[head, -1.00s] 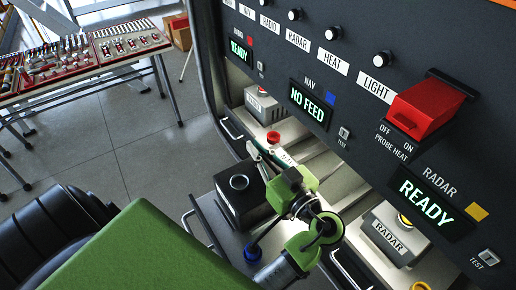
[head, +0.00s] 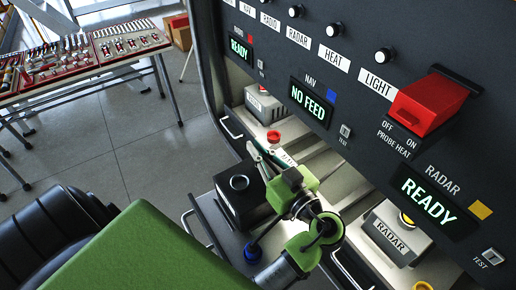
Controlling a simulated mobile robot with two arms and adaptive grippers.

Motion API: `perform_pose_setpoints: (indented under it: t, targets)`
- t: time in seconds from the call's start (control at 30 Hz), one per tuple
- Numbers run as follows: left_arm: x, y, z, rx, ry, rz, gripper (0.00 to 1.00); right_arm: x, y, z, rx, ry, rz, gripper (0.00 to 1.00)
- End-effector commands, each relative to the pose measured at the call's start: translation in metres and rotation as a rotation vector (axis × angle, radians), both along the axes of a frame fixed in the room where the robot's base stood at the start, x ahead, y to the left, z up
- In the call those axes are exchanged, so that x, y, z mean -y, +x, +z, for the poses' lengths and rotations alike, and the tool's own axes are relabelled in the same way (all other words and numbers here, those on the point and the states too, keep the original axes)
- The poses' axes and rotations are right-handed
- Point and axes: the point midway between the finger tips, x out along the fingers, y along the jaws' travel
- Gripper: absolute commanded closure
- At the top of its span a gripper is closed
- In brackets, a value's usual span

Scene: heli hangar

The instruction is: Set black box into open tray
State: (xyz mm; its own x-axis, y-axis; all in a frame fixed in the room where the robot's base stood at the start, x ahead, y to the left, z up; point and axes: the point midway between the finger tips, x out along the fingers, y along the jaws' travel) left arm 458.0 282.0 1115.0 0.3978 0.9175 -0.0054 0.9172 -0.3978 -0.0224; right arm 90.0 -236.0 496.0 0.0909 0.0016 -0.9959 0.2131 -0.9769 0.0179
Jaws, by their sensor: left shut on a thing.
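The black box (head: 238,207), with a round dark feature on its top, is upright at the open tray (head: 227,243) below the NAV display. I cannot tell whether its base touches the tray floor. My left gripper (head: 262,158) is at the box's right and far side, shut on the box; its contact with the box is partly hidden by the green and black wrist. My right gripper is not in view.
A blue knob (head: 253,252) is at the tray's front. A grey RADAR box (head: 397,234) stands in the bay to the right, another grey box (head: 262,105) in the bay behind. The dark panel (head: 300,60) overhangs the bays. A red-topped tool table (head: 80,62) stands far left.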

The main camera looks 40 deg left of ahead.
Motion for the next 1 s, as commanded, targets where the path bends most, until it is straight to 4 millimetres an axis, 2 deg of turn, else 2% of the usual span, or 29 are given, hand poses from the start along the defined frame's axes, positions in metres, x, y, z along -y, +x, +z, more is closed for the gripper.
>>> perform_pose_setpoints:
  t: [0.3, 0.33, 0.4, 0.67, 1.0]
  targets:
    - [0.0002, 0.0006, 0.0009, 0.007, 0.003, 0.000, 1.00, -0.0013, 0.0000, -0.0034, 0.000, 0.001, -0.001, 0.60]
    - [0.0002, 0.0006, 0.0015, 0.007, 0.003, 0.000, 0.85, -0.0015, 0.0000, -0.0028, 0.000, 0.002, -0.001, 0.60]
    - [0.0002, 0.0005, 0.0011, 0.006, 0.002, 0.000, 0.73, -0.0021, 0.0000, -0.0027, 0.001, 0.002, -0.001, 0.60]
    - [0.0005, -0.0001, -0.0040, -0.003, -0.005, 0.000, 0.73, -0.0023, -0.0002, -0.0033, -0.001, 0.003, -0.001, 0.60]
    - [0.0010, -0.0002, -0.0008, -0.002, -0.004, -0.001, 0.73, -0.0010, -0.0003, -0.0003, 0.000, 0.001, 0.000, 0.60]
